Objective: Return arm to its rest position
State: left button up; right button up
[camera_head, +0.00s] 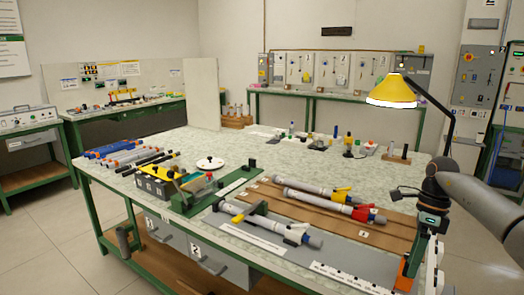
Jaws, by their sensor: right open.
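My right arm comes in from the right edge, and its wrist bends down over the table's front right corner. My right gripper (420,276) points down there, open, with nothing visible between its fingers. Its tips are close to the bottom of the view, so I cannot tell how high they are. Grey rods with a yellow fitting (313,190) and a red fitting (328,205) lie on a brown board (378,232), left of the gripper. Another grey rod with a white fitting (262,220) lies on a grey plate in front. My left gripper is not in view.
A yellow desk lamp (392,91) stands behind my right wrist. Blue, orange and black rods (122,154) lie at the table's left, near a yellow-and-black case (158,180) and a white disc (210,163). Bottles and small parts (348,143) line the back edge. The pale tabletop (265,155) has free room behind the board.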

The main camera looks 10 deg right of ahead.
jog(key=w+a+f+y, duration=0.1)
jog(key=a+f+y, duration=0.2)
jog(key=a+f, duration=0.5)
jog(key=w+a+f+y, duration=0.1)
jog(key=a+f+y, duration=0.2)
jog(key=a, duration=1)
jog(key=s+a+m+t+y, duration=0.3)
jog(key=a+m+t+y, duration=0.15)
jog(key=a+m, duration=0.4)
jog(key=s+a+m+t+y, duration=0.2)
jog(key=a+m+t+y, duration=0.3)
jog(key=a, duration=0.6)
jog(key=s+d+f+m+t+h, duration=0.1)
jog(key=s+d+f+m+h, duration=0.65)
jog(key=m, duration=0.75)
jog(key=s+d+f+m+t+h, duration=0.1)
jog(key=s+d+f+m+h, duration=0.6)
jog(key=m, duration=0.8)
pick_arm(q)
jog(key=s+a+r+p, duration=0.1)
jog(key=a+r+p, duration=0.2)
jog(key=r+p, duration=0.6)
jog(key=p, duration=0.3)
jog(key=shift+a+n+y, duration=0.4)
pick_arm(e)
jog(key=s+d+r+h, duration=0.1)
jog(key=s+r, duration=0.4)
jog(key=r, duration=0.2)
jog(key=shift+d+r+m, duration=0.15)
jog(key=shift+d+m, duration=0.2)
